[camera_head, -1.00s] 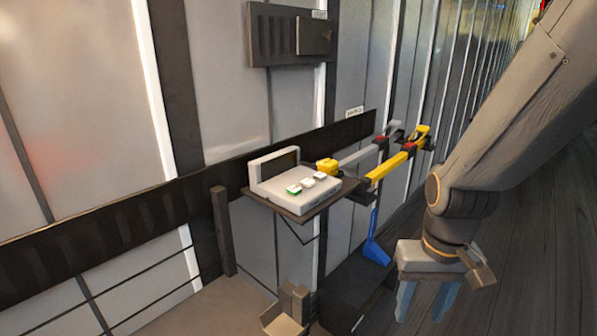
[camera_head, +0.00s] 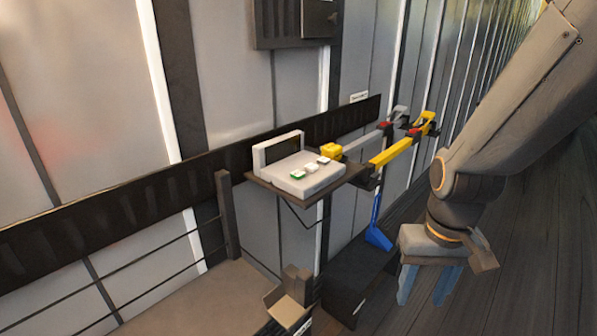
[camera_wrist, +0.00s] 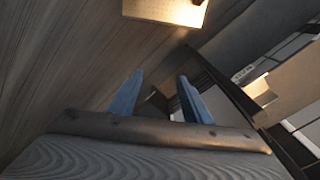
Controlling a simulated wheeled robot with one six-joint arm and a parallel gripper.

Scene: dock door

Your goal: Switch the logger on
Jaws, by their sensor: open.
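The logger (camera_head: 312,182) is a pale grey box with a raised back panel, on a small dark wall shelf (camera_head: 262,183) in the head view. A green-marked button (camera_head: 297,174) and two pale ones (camera_head: 317,164) are on its top. My gripper (camera_head: 424,290) is to the right of the shelf and lower in the picture, apart from the logger, with blue fingers pointing down. In the wrist view the two blue fingers (camera_wrist: 158,97) stand apart with nothing between them. The logger is not recognisable in the wrist view.
A yellow block (camera_head: 329,151) sits at the shelf's back right. Yellow and grey bars (camera_head: 390,154) stick out from the wall beside it. A blue tool (camera_head: 377,236) hangs below. A dark box (camera_head: 352,278) and a small tan holder (camera_head: 287,308) stand lower. The floor at right looks clear.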

